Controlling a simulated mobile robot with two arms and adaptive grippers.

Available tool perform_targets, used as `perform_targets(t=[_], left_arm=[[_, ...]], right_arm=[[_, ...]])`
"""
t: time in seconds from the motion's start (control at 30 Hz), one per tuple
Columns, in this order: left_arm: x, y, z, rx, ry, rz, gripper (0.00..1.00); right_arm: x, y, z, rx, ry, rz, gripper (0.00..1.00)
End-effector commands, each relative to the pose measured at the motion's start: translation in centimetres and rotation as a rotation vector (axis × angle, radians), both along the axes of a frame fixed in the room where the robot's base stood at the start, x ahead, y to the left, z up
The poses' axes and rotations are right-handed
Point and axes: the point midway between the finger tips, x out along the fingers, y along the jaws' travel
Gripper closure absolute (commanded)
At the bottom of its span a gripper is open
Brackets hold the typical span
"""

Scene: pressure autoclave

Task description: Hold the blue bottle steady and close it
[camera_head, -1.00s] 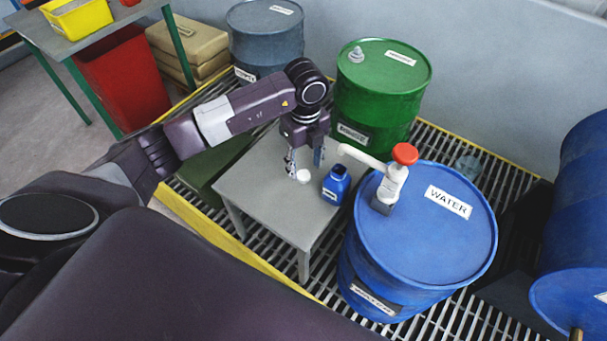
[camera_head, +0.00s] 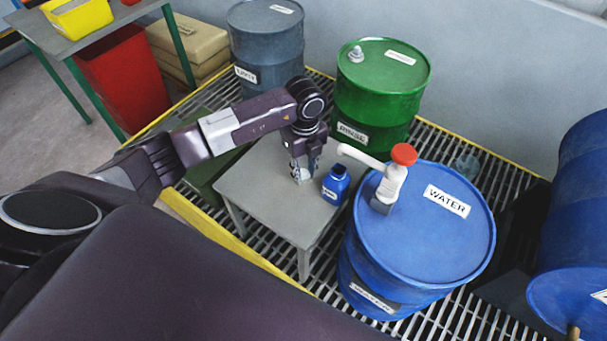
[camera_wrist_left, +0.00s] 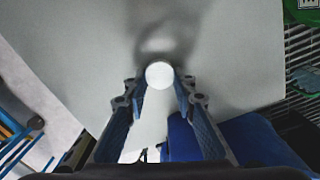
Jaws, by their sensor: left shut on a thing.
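The blue bottle (camera_head: 335,184) stands upright on the small grey table (camera_head: 258,188), with a dark open neck at its top. My left gripper (camera_head: 304,174) points down at the tabletop just left of the bottle. Its fingers are shut on the round white cap (camera_wrist_left: 159,75), which sits between the fingertips at table height. In the head view the fingers hide most of the cap. My right gripper is not in view.
A blue WATER drum (camera_head: 425,250) with a white, red-topped pump (camera_head: 392,180) stands right of the table, its spout reaching near the bottle. A green RINSE drum (camera_head: 380,95) and a grey-blue drum (camera_head: 265,45) stand behind. The table's front left is clear.

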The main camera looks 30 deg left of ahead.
Motion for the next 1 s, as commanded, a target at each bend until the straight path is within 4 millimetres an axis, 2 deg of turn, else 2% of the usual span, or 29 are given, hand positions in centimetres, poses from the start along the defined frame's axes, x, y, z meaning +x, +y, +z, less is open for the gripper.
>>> perform_targets(t=[0.27,0.47,0.67,1.0], left_arm=[[0.0,0.0,0.1,-0.001,-0.001,0.000,0.87],[0.1,0.0,1.5,-0.001,-0.003,0.000,0.87],[0.2,0.0,5.5,0.000,-0.008,0.000,0.87],[0.2,0.0,15.3,0.000,-0.007,-0.001,0.87]], right_arm=[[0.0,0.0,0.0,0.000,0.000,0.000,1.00],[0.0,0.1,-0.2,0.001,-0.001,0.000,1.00],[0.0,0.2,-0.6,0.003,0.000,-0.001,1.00],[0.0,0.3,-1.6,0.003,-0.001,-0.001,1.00]])
